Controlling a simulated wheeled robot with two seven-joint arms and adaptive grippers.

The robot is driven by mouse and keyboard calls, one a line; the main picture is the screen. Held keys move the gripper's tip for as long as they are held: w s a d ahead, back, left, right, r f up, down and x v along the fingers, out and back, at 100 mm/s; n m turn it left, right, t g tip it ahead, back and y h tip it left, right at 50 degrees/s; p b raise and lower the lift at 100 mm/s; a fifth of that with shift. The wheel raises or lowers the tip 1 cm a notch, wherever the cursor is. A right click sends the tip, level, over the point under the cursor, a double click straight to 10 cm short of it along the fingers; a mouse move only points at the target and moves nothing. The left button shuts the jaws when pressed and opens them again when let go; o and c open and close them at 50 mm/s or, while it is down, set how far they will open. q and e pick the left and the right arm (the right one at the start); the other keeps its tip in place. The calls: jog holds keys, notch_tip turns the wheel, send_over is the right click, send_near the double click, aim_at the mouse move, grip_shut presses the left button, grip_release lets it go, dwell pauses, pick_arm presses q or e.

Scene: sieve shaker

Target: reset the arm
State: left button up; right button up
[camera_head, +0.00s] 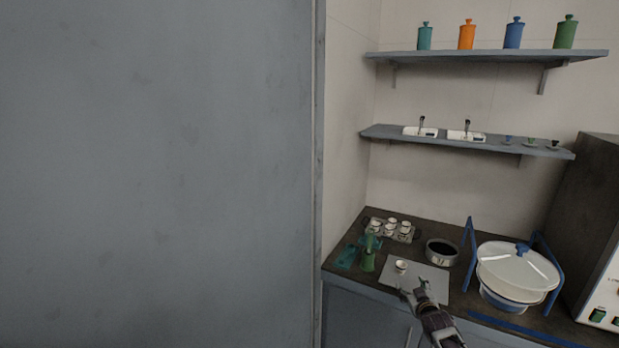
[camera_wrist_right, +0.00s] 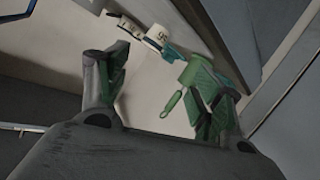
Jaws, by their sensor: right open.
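My right gripper (camera_head: 422,292) is low over the front of the counter in the head view, above the grey mat (camera_head: 430,272). Its fingers are spread in the wrist view (camera_wrist_right: 165,85), with nothing clearly held between them. A small white cup (camera_head: 401,266) stands on the mat, just beyond and left of the gripper. A green bottle (camera_head: 368,258) stands left of the mat, next to a teal tray (camera_head: 347,257). A white object with dark marks (camera_wrist_right: 158,36) shows past the fingers in the wrist view. My left gripper is not in view.
A tray of several white cups (camera_head: 405,236) and a dark round pan (camera_head: 441,252) stand behind the mat. A white-lidded sieve shaker (camera_head: 518,268) with blue posts is at right. A large grey panel (camera_head: 160,170) fills the left. Shelves (camera_head: 480,57) hold several jars.

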jog(key=s+a+f+g, duration=0.3)
jog(key=s+f+g, duration=0.1)
jog(key=s+f, duration=1.3)
jog(key=s+a+f+g, duration=0.25)
jog(key=s+f, duration=1.05)
jog(key=f, duration=0.7)
jog(key=s+a+f+g, duration=0.2)
jog(key=s+f, duration=0.3)
jog(key=s, duration=0.8)
jog(key=s+a+f+g, duration=0.1)
jog(key=s+f, duration=0.4)
jog(key=s, duration=0.9)
jog(key=s+a+f+g+y, duration=0.1)
jog(key=s+f+g, duration=0.3)
jog(key=s, duration=1)
jog(key=shift+s+a+f, duration=0.15)
jog(key=shift+a+f, duration=0.25)
jog(key=shift+a, duration=0.4)
